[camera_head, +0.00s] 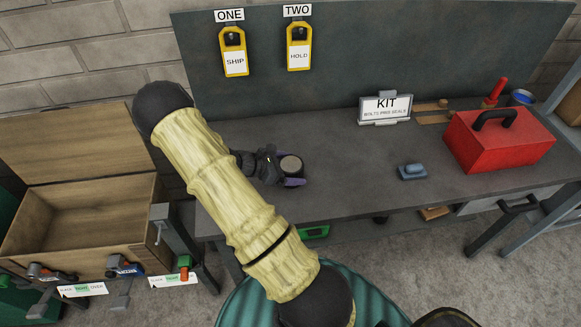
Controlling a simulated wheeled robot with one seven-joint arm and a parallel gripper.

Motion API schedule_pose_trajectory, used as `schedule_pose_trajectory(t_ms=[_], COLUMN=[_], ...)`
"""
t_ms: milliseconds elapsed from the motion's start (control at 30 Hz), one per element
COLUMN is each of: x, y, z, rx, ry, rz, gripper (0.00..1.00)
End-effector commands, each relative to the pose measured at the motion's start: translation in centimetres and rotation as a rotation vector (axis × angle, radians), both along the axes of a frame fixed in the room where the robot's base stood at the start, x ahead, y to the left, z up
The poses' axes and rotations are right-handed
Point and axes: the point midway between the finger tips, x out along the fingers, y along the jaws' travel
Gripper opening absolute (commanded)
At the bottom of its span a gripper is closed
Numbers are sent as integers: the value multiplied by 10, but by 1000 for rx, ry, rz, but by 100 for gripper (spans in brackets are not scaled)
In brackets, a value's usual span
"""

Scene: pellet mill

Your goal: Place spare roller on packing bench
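The packing bench (340,180) is a long dark grey worktop against a dark back panel. A short dark cylinder with a grey-brown top, seemingly the spare roller (291,165), is upright at the bench's left-middle part. My gripper (288,174) reaches it from the left, with a purple-tipped finger along its near side. The far finger is not clear, so I cannot tell whether the grip is closed on it. I also cannot tell whether the roller touches the worktop. My sleeved arm crosses the view and hides part of the bench's left end.
Yellow tags ONE (233,52) and TWO (299,46) hang behind. An open wooden crate (85,250) stands left. The bench's middle is clear.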

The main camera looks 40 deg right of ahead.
Motion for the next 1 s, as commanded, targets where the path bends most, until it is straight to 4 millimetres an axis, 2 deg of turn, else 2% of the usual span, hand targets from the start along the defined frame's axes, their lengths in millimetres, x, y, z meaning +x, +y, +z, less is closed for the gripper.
schedule_pose_trajectory(t_ms=[333,467,1000], x=[0,4,33], y=[0,7,87], z=[2,5,51], rx=[0,0,1], ry=[0,-3,-4], rz=[0,2,3], gripper=[93,93,93])
